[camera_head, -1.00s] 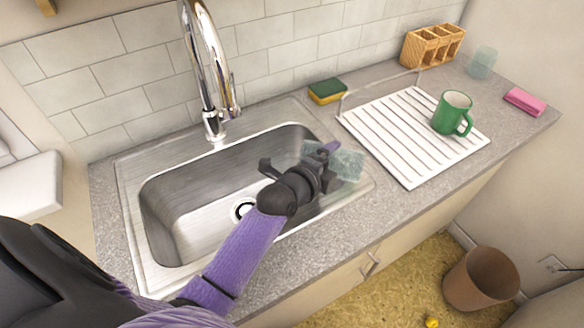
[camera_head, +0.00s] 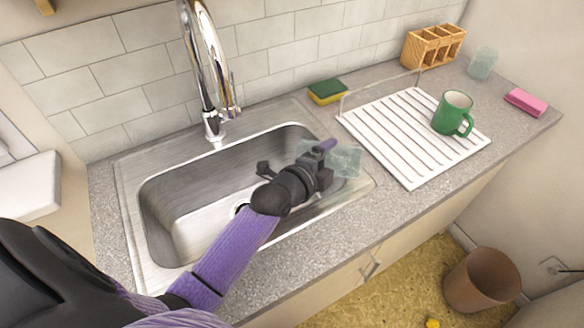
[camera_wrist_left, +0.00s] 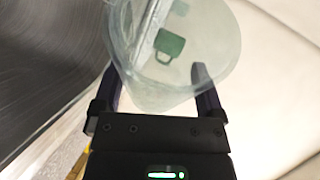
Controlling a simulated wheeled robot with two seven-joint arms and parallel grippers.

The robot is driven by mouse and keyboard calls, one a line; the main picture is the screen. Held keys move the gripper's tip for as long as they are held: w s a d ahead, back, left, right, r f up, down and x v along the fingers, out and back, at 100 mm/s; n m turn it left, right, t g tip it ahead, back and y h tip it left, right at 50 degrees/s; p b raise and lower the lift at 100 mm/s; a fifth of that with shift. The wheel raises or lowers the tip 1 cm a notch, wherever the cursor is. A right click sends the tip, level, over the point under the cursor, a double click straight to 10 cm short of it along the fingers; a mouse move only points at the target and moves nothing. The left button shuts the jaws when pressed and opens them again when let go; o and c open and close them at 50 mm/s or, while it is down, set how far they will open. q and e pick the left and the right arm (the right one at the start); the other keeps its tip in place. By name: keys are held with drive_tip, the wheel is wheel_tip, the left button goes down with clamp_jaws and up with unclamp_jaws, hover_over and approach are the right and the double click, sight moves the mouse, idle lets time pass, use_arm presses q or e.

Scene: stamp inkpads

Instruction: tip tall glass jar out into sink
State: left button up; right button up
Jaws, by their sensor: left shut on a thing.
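The tall glass jar (camera_head: 347,161) is clear and pale green-grey. It is held over the right end of the steel sink (camera_head: 160,215), near the rim, and looks tipped on its side. My left gripper (camera_head: 325,160) is shut on it. In the left wrist view, the jar (camera_wrist_left: 200,62) sits between the two fingers of my gripper (camera_wrist_left: 160,90). I cannot tell whether anything is inside the jar. My right gripper is not in view.
A chrome faucet (camera_head: 208,70) rises behind the sink. To the right are a sponge (camera_head: 327,92), a white drying rack (camera_head: 400,150) with a green mug (camera_head: 450,112), a wooden holder (camera_head: 432,47), another glass (camera_head: 482,64) and a pink block (camera_head: 525,102). A bin (camera_head: 482,280) stands on the floor.

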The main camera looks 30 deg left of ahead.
use_arm(q)
drive_tip(key=shift+a+r, duration=0.1)
drive_tip(key=shift+r, duration=0.05)
